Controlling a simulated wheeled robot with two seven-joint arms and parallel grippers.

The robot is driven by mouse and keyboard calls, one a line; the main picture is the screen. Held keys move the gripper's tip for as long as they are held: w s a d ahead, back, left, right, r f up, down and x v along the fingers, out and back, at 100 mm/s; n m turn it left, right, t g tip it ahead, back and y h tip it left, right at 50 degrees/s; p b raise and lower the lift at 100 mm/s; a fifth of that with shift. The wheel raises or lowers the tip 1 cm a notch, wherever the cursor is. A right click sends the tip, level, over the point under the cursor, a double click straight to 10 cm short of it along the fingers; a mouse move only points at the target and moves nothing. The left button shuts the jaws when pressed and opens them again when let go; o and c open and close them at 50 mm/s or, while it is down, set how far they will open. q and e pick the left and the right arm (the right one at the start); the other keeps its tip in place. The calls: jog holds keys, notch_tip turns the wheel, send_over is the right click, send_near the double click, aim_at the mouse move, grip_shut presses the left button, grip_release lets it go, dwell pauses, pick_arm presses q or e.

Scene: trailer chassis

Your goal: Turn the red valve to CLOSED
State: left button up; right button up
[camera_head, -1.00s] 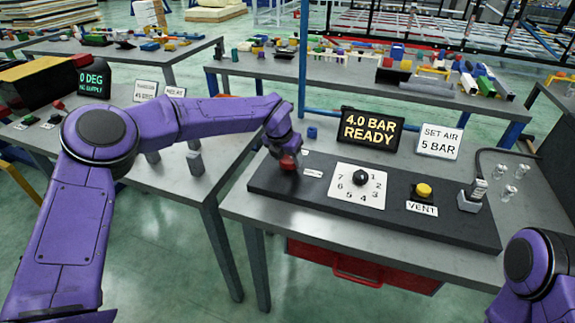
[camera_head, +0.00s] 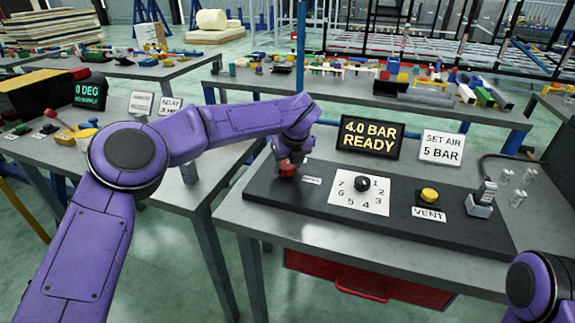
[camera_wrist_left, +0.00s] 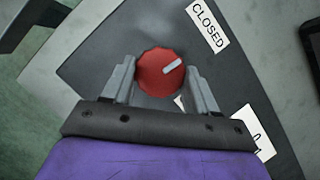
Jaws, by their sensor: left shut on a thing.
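The red valve (camera_head: 287,168) is a round knob at the left end of the dark panel (camera_head: 262,188). My left gripper (camera_head: 290,160) reaches down onto it from above. In the left wrist view the red valve (camera_wrist_left: 158,76) sits between the two grey fingers of my left gripper (camera_wrist_left: 160,84), which is shut on it. The valve's white mark points up and right, towards the area just below the CLOSED label (camera_wrist_left: 207,25). Another white label (camera_wrist_left: 253,133) is partly hidden by my gripper. My right gripper is out of view; only part of my right arm shows.
The panel also carries a numbered dial (camera_head: 361,190), a yellow VENT button (camera_head: 429,195) and a metal fitting (camera_head: 482,202). Behind it stand a screen reading 4.0 BAR READY (camera_head: 371,137) and a SET AIR 5 BAR sign (camera_head: 442,147). Another bench is at left.

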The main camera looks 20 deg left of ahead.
pick_arm(q)
jog(key=shift+f+n, duration=0.15)
jog(key=shift+n, duration=0.45)
jog(key=o, duration=1)
jog(key=shift+w, duration=0.1)
jog(key=shift+o, duration=0.2)
jog(key=b+v, duration=0.1)
jog(key=v, duration=0.9)
jog(key=shift+d+r, duration=0.15)
jog(key=shift+r, duration=0.15)
jog(key=shift+w, duration=0.1)
